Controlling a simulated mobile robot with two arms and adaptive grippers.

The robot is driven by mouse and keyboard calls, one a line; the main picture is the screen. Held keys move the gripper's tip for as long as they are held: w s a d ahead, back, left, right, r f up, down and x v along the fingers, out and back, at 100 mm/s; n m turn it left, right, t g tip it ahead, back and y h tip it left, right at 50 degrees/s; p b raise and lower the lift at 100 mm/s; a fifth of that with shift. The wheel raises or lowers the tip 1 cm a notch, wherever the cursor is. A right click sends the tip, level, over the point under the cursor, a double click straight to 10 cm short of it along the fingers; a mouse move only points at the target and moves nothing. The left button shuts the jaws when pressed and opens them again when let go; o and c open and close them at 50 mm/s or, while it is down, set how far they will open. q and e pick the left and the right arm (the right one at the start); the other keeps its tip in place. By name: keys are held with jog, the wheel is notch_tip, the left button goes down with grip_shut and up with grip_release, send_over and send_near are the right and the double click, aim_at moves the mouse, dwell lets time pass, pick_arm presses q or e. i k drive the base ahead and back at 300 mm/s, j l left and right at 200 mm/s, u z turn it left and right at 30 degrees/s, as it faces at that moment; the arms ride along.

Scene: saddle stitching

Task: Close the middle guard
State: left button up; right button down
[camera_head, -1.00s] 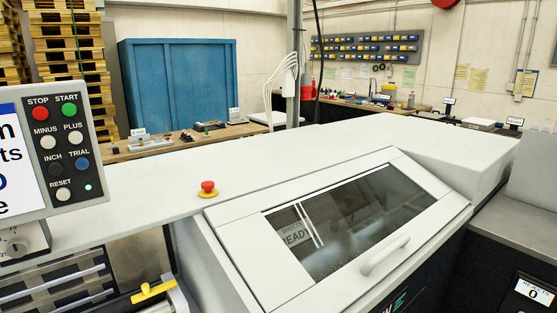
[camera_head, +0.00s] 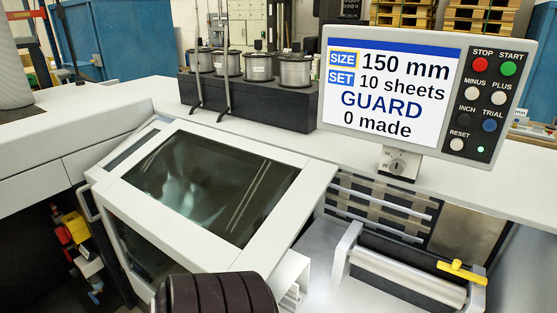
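A guard (camera_head: 288,175) with a white frame and a dark see-through window stands on the machine at centre-left. A second dark pane (camera_head: 140,245) shows below its front edge, and a pale handle (camera_head: 90,207) is at its left side. I cannot tell whether this is the middle guard or whether it is fully shut. The control panel screen (camera_head: 387,92) reads "150 mm", "10 sheets", "GUARD" and "0 made". Neither gripper's fingers can be made out.
A dark ribbed rounded part (camera_head: 215,293) covers the bottom centre. Wire spools (camera_head: 294,70) stand on a black block behind the guard. A roller (camera_head: 405,280) with a yellow lever (camera_head: 462,271) is at lower right. Coloured parts (camera_head: 76,228) show in a dark recess at left.

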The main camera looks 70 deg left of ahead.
aim_at(193, 197)
jog(key=u, duration=3.2)
